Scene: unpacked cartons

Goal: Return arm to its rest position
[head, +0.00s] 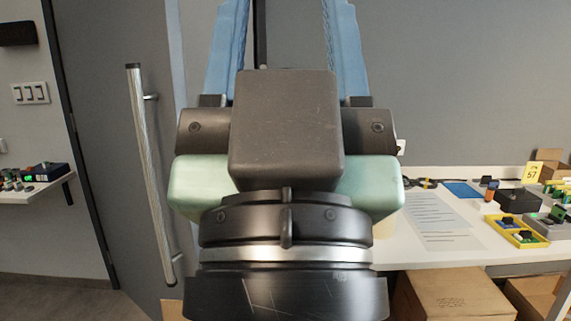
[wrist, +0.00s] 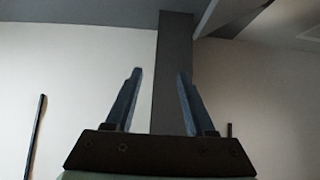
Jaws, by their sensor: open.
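My gripper (head: 285,45) is raised in the middle of the head view, with its two blue fingers pointing up and spread apart. It hides much of the scene behind it. In the wrist view my gripper (wrist: 156,95) shows both fingers apart with nothing between them. Behind them are a pale wall and a dark grey vertical post or strip (wrist: 172,70). No object is held.
A grey door (head: 105,120) with a long metal handle (head: 150,175) stands at left. At right, a white table (head: 420,258) carries paper sheets (head: 440,218), a yellow tray (head: 518,238) and small devices. Cardboard cartons (head: 450,295) sit below. A shelf (head: 30,193) is at far left.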

